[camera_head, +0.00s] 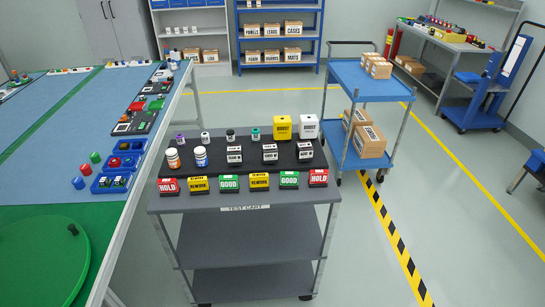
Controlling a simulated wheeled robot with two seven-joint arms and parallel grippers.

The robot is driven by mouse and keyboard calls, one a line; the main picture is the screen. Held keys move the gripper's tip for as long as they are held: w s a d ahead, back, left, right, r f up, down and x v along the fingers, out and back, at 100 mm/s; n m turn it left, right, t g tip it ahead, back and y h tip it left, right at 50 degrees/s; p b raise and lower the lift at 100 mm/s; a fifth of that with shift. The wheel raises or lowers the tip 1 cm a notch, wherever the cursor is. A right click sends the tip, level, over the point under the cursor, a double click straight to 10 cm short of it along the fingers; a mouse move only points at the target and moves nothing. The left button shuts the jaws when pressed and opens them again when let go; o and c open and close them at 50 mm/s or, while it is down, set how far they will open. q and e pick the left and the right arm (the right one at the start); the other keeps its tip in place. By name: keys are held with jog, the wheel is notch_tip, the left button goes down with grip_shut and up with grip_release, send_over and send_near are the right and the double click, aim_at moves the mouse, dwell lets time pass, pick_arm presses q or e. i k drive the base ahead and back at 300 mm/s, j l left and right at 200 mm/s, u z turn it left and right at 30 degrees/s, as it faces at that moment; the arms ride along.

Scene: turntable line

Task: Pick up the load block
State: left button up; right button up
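A grey test cart (250,204) stands in the middle of the view. On its black mat are three dark blocks with white labels: a left one (234,155), a middle one (269,153) and a right one (305,151). Their print is too small to read surely, so I cannot tell which is the load block. A yellow box (282,128) and a white box (308,128) stand behind them. Neither of my grippers is in view.
Several red, yellow and green tags (229,182) line the cart's front edge. Two pill bottles (201,156) and several small jars (230,135) stand at left and back. A green turntable (40,262) is at lower left. A blue cart (362,82) with cartons stands behind right.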

aim_at(304, 149)
jog(key=u, duration=0.3)
jog(key=i+l+u, duration=0.1)
jog(key=l+u, duration=0.75)
jog(key=l, duration=0.2)
